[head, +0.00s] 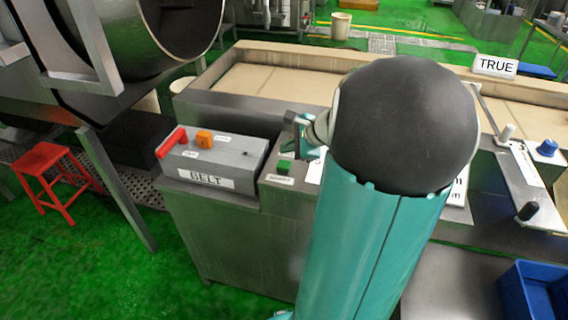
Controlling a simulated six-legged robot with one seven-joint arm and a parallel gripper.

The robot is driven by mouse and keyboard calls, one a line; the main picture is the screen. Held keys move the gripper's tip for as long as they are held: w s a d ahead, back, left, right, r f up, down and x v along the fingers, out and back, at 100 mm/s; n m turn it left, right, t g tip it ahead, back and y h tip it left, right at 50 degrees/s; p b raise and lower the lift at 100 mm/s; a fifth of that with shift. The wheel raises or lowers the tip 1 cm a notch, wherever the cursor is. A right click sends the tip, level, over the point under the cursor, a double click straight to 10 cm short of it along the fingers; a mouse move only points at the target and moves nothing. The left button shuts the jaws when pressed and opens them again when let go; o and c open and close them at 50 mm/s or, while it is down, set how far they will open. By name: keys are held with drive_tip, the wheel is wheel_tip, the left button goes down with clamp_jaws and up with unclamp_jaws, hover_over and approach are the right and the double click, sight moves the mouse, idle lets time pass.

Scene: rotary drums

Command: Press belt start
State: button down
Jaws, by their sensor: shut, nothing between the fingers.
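A grey control box labelled BELT (208,160) sits on the left of a metal cabinet. It carries a red lever (172,142) and an orange knob (204,137). A small green button (285,165) stands on the panel just right of the box, with a white label (279,179) too small to read surely. My gripper (300,137) is shut and empty, above and a little right of the green button. Whether it touches anything there cannot be told. My arm's dark round joint and teal link hide the panel to the right.
A long belt trough (275,82) runs behind the cabinet. A sign reading TRUE (496,66) stands at the right. A blue knob (547,147) and a black knob (527,211) are on the right-hand panels. A red stool (45,165) stands on the green floor at left.

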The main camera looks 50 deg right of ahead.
sight(280, 161)
drive_tip(key=shift+f, duration=1.25)
idle(1.1)
drive_tip(key=shift+f, duration=0.4)
drive_tip(key=shift+f, duration=0.5)
idle(0.6)
idle(0.3)
drive_tip(key=shift+r, duration=0.95)
drive_tip(key=shift+r, duration=2.5)
